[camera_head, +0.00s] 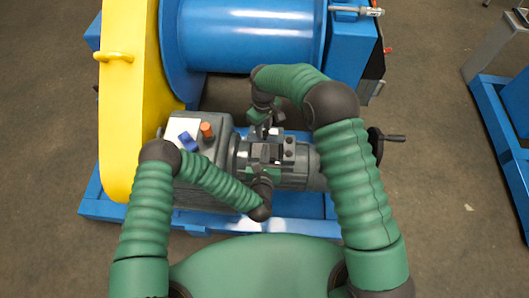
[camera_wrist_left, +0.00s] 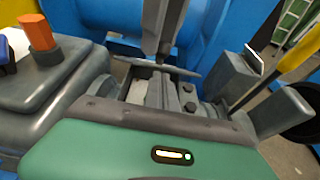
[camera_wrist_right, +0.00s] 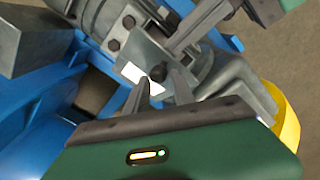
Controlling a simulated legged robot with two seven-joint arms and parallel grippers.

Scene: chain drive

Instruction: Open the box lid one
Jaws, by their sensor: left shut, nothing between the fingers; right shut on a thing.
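The grey motor (camera_head: 300,165) carries a small box on top, whose light grey lid plate (camera_wrist_right: 128,55) shows in the right wrist view. A thin grey plate edge (camera_wrist_left: 180,70) shows in the left wrist view below the right fingers. My right gripper (camera_head: 265,131) reaches in from the far side, its fingers (camera_wrist_right: 160,85) shut around a small dark knob (camera_wrist_right: 157,73) at the plate. My left gripper (camera_head: 264,160) is on the near side, shut and empty, close to the box (camera_wrist_left: 135,90). The grippers hide much of the box in the head view. I cannot tell how far the lid is raised.
The grey gearbox cover (camera_head: 205,150) with orange (camera_head: 207,130) and blue (camera_head: 188,142) knobs stands left of the motor. The yellow guard (camera_head: 125,90) and blue drum (camera_head: 250,35) stand behind. A crank handle (camera_head: 392,138) sticks out right. Open floor (camera_head: 430,200) lies further right.

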